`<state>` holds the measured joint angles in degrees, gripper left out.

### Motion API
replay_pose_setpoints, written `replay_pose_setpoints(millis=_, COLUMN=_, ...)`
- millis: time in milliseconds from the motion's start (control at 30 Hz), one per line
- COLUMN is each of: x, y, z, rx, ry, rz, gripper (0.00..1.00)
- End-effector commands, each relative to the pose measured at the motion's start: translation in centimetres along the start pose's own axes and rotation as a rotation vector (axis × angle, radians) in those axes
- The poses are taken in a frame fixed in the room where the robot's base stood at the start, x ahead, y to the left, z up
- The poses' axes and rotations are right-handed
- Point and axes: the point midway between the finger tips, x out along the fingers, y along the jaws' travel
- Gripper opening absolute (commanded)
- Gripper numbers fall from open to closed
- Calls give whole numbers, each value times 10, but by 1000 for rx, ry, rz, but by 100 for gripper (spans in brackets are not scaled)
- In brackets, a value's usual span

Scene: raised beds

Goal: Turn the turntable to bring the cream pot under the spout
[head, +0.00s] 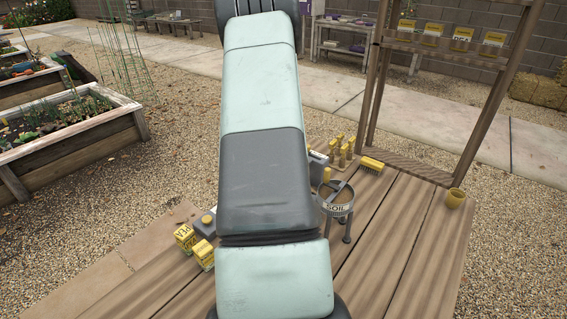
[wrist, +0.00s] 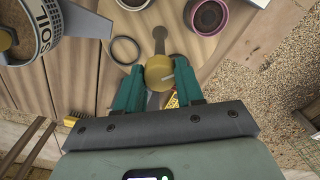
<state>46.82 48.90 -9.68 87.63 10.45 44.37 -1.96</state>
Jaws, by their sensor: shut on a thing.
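In the wrist view my gripper (wrist: 158,80) has its two teal fingers on either side of a round yellow knob (wrist: 158,66), shut on it. A dark bar with a rounded end (wrist: 159,34) runs beyond the knob. The pale wooden round of the turntable (wrist: 185,46) lies beyond my fingers. A pale-rimmed pot (wrist: 132,5), cut by the top edge, may be the cream pot. A pink-rimmed pot (wrist: 224,14) stands to its right. In the head view my arm hides the gripper and turntable.
In the head view the SOIL hopper (head: 337,208) stands on the deck (head: 395,245), right of my arm. A dark ring (wrist: 125,50) lies left of the knob.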

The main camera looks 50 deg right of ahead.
Motion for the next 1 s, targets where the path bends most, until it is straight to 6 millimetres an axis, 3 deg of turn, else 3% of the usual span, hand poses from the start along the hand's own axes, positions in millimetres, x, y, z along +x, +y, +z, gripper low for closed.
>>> replay_pose_setpoints(millis=600, x=-1, y=0, z=0, rx=560, ry=2, rz=-1, gripper=6)
replay_pose_setpoints(millis=1000, x=0, y=0, z=-1, rx=766, ry=2, rz=-1, gripper=6)
